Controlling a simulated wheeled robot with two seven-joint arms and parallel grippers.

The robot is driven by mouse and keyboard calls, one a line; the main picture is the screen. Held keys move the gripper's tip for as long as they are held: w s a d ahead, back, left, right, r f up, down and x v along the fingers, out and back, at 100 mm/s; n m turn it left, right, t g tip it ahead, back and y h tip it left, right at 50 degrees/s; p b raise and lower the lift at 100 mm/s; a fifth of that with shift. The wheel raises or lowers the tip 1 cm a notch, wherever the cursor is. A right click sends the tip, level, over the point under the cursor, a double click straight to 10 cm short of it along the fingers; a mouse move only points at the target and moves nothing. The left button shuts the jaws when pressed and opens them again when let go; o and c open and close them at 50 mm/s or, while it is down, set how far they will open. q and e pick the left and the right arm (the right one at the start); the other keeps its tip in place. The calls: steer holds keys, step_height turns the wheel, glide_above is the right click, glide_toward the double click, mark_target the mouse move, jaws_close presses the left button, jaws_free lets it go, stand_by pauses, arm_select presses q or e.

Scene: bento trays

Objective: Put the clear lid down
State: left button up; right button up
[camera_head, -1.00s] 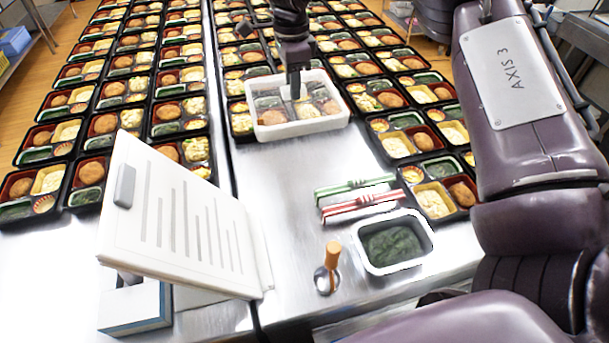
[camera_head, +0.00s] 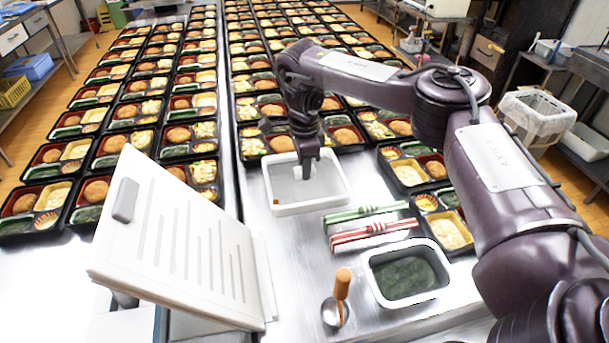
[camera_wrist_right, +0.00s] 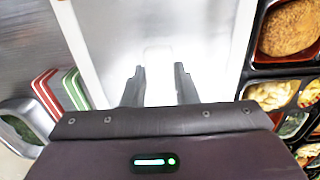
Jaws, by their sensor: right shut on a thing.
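The clear lid (camera_head: 281,208) is a see-through panel with a thick white rim, on or just above the bare steel near the front of the bento rows. I cannot tell whether it touches the table. My right gripper (camera_head: 307,168) points down at its middle and is shut on its small white handle. In the right wrist view, the two fingers (camera_wrist_right: 159,88) stand either side of the pale handle, with the white rim (camera_wrist_right: 85,45) beyond them. My left gripper is not in view.
Green and red-striped wrapped bundles (camera_head: 372,232) lie to the lid's right. A white-rimmed tray of dark greens (camera_head: 405,245) and an orange-handled scoop (camera_head: 340,295) are nearer. Filled bento trays (camera_head: 408,172) stand close behind and right. A white board (camera_head: 180,240) stands at left.

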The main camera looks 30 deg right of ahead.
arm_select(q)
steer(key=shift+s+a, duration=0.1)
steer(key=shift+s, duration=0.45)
arm_select(e)
steer(key=shift+f, duration=1.45)
steer(key=shift+f, duration=0.1)
steer(key=o, duration=0.8)
steer(key=shift+r, duration=0.35)
arm_select(q)
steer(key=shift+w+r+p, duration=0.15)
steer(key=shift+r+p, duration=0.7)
steer(key=shift+p, duration=0.1)
arm_select(e)
step_height(320, 180, up, 12)
steer(key=shift+f, duration=0.2)
steer(key=shift+f, duration=0.1)
